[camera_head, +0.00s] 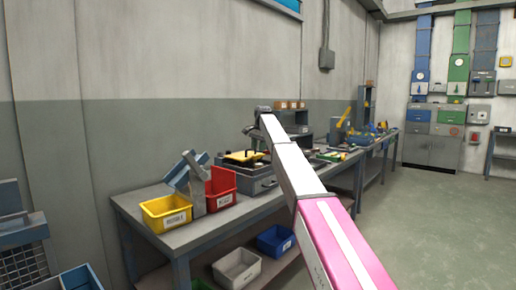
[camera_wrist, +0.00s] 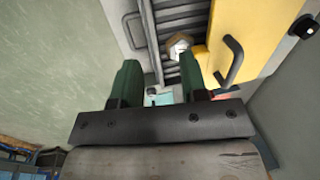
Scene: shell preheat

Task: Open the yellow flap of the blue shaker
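In the wrist view a yellow panel with a dark bar handle, seemingly the flap (camera_wrist: 262,38), fills the upper right. Its handle (camera_wrist: 235,60) lies right of my right fingertip, apart from it. Left of the panel are dark slats and a pale hexagonal piece (camera_wrist: 178,44). My gripper (camera_wrist: 160,75) has two green fingers set apart, with nothing held between them. In the head view a yellow top (camera_head: 243,156) shows on a grey-blue box (camera_head: 260,184) on the bench, below my arm's end. I cannot tell surely that this box is the shaker, nor how far the flap stands open.
The workbench (camera_head: 195,236) runs along the wall. A yellow bin (camera_head: 166,213), a red bin (camera_head: 221,189) and a tilted blue-grey stand (camera_head: 186,170) are left of the box. Grey and blue bins are below. Small items crowd the bench behind my arm. The floor at right is clear.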

